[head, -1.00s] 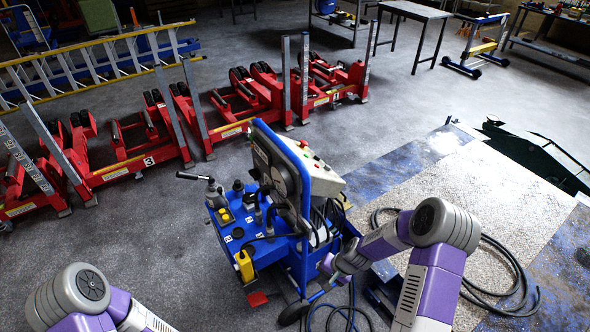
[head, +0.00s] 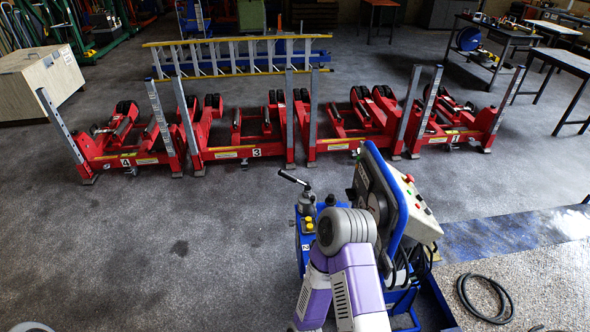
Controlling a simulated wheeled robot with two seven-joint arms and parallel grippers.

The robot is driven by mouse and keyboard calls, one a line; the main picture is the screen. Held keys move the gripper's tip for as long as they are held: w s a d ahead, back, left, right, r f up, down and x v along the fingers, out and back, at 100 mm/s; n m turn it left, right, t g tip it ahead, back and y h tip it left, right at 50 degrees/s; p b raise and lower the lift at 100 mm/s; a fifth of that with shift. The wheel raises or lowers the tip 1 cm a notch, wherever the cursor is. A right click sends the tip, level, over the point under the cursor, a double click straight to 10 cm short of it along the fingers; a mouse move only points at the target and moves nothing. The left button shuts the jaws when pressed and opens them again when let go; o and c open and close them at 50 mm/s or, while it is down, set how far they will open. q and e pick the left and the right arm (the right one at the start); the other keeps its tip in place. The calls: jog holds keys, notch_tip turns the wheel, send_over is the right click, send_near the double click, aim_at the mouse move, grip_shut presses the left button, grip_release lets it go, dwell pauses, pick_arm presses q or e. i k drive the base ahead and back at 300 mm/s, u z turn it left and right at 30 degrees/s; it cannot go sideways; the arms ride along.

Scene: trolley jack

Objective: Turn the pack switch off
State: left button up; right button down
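The pack is a blue wheeled unit (head: 393,176) right of centre in the head view, with a tilted blue-edged panel and a grey control box (head: 424,228). A red button (head: 409,178) and smaller dark controls show on the box's sloped face. I cannot tell which of them is the pack switch or how it is set. My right arm rises from the bottom in front of the pack and covers much of its lower body. Its gripper is hidden from view. Only a sliver of what may be my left arm shows at the bottom left, without its gripper.
Several red jack units (head: 232,152) stand in a row behind the pack. A yellow ladder (head: 239,56) lies beyond them. A black hose (head: 487,298) lies coiled at the lower right. A pale crate (head: 40,85) stands at the left. Grey floor is open left of the pack.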

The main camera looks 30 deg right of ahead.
aim_at(352, 194)
jog(key=u, duration=0.55)
jog(key=i, duration=1.7)
jog(key=z, duration=3.2)
jog(key=i, duration=0.5)
